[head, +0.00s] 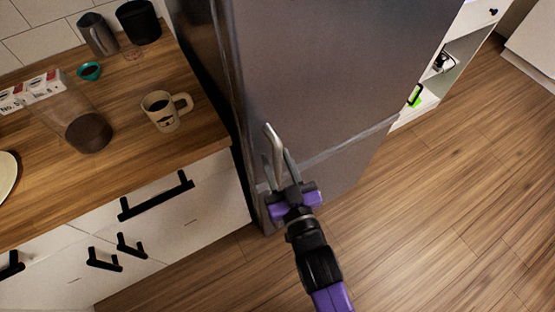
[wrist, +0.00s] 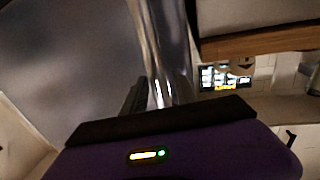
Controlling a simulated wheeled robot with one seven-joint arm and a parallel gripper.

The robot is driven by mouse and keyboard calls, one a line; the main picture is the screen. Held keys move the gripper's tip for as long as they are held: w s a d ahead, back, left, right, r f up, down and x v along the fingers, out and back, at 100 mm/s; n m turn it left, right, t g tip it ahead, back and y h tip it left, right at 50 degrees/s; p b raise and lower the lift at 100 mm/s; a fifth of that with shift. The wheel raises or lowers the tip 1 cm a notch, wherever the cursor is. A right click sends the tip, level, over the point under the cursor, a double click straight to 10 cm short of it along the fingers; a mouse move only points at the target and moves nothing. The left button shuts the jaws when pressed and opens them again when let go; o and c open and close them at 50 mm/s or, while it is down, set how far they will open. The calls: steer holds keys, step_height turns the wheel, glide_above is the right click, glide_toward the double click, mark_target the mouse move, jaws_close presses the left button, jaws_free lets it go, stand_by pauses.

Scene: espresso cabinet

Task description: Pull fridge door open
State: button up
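The fridge (head: 320,70) is a tall grey metal box in the middle of the head view, and its door looks closed. Its bright metal handle (head: 270,137) stands upright near the door's left edge. My gripper (head: 279,165) is at the lower part of the handle, with its fingers reaching up beside it. In the wrist view the shiny handle (wrist: 165,45) rises from the gripper's edge, and one dark finger (wrist: 135,96) shows close to its left side. The other finger is not clear there, so I cannot tell whether the grip is closed on the handle.
A wooden counter (head: 203,128) stands left of the fridge, holding a mug (head: 160,111), a clear container (head: 82,125) and a teal bowl (head: 89,71). White drawers with black handles (head: 156,196) are below. Open wooden floor (head: 440,215) lies to the right.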

jaws_close()
stand_by(1.2)
